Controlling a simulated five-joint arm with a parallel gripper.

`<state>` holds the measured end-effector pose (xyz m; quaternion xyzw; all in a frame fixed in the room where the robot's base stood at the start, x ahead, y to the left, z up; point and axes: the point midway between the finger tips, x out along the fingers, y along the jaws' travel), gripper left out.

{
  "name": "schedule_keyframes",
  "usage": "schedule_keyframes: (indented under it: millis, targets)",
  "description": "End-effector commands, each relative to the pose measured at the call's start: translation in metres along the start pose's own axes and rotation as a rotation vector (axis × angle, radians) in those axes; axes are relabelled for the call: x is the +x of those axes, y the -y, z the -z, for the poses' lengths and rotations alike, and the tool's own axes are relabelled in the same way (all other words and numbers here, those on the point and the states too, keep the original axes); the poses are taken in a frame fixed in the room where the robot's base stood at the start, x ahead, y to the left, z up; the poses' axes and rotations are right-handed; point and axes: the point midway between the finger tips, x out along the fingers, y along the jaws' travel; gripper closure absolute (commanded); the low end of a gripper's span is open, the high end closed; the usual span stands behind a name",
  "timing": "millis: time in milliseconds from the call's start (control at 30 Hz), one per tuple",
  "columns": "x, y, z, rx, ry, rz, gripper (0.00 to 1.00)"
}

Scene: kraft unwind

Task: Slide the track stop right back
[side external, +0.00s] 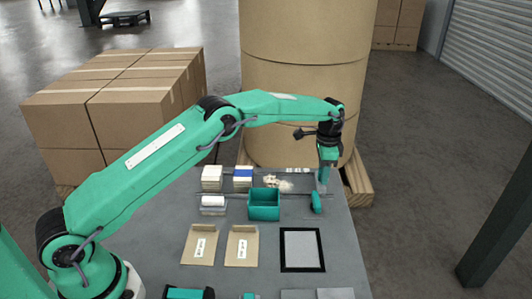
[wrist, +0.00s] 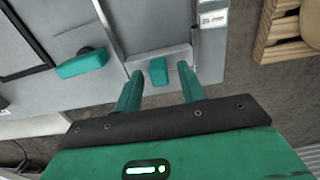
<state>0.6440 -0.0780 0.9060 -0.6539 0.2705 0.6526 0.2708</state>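A small teal block, which looks like the track stop (wrist: 158,71), sits on a pale grey track (wrist: 160,53) in the wrist view. My gripper (wrist: 160,69) is open, with one finger on each side of the block and gaps showing on both sides. I cannot tell how far the fingertips are above the track. In the side view my gripper (side external: 323,184) points down at the right end of the bench, and the block cannot be made out there.
A teal rounded handle (side external: 316,202) lies close by, also in the wrist view (wrist: 82,63). A teal bin (side external: 264,214) stands to the left. A black-framed panel (side external: 302,267) lies nearer the camera. A large kraft roll (side external: 300,90) on a pallet (side external: 359,187) rises behind.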

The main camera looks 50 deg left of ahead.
Motion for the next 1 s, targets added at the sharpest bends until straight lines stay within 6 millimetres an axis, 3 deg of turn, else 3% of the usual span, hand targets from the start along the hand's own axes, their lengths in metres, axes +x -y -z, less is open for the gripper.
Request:
schedule_keyframes:
  millis: [600,1000]
  targets:
    - [-0.067,0.000,0.001,0.000,-0.003,0.003,0.60]
    - [-0.076,0.000,0.001,0.000,-0.003,0.002,0.60]
